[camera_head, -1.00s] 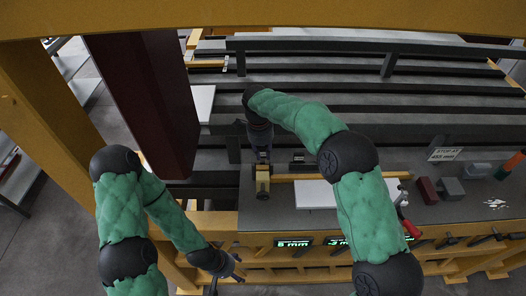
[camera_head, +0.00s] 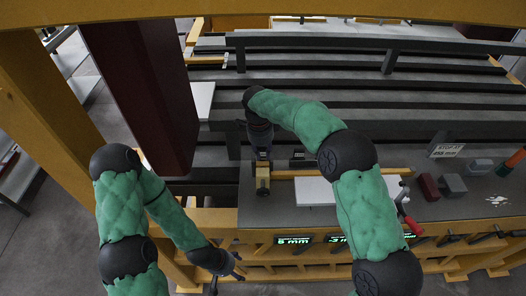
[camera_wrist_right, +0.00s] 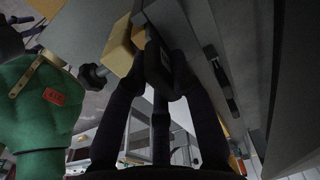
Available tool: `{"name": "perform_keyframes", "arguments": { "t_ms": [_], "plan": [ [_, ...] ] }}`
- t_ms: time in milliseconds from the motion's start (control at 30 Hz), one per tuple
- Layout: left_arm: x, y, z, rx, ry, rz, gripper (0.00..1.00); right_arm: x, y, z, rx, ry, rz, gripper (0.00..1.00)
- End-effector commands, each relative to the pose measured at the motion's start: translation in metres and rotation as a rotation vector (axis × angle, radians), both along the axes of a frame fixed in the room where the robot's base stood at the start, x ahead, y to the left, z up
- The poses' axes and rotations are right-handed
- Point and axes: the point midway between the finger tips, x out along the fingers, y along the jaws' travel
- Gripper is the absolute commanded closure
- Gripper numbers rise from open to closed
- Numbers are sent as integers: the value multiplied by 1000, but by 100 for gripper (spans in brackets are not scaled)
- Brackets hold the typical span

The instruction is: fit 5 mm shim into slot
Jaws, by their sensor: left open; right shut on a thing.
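My right gripper (camera_head: 262,157) points down at a small yellowish block (camera_head: 262,171) on the left end of the grey bench. In the right wrist view, its dark fingers (camera_wrist_right: 160,75) are shut on a dark piece, apparently the shim (camera_wrist_right: 153,60), whose markings I cannot read. The yellowish block (camera_wrist_right: 122,50), with a black knob (camera_wrist_right: 94,76), is right beside the fingertips. The slot is hidden, so I cannot tell whether the shim is in it. My left gripper (camera_head: 227,277) is open and empty, low in front of the bench.
A white plate (camera_head: 318,191) lies right of the block, with a red-handled clamp (camera_head: 408,214) at its right end. Dark red (camera_head: 429,187) and grey (camera_head: 453,186) blocks stand farther right. A green display (camera_head: 294,240) on the bench front reads 5 mm. A dark red column (camera_head: 145,95) stands left.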

Motion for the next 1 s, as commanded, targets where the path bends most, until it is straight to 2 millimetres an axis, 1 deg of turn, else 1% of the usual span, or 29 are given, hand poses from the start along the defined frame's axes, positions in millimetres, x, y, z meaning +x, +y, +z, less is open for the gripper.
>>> {"name": "perform_keyframes", "arguments": {
  "t_ms": [767, 800, 867, 900, 1000],
  "plan": [
    [0, 0, -11, 0, 0, 0, 30, 0, 0, -17, 0, 0, 0, 100],
    [0, 0, -11, 0, 0, 0, 30, 0, 0, -17, 0, -1, 0, 68],
    [0, 0, -11, 0, 0, 0, 30, 0, 0, -16, 0, -1, 0, 51],
    [0, 0, -10, 0, 0, 0, 30, 0, 0, -16, 0, -1, 0, 49],
    [0, 0, -10, 0, 0, 0, 30, 0, 0, -16, 0, 0, 0, 49]
  ]
}}
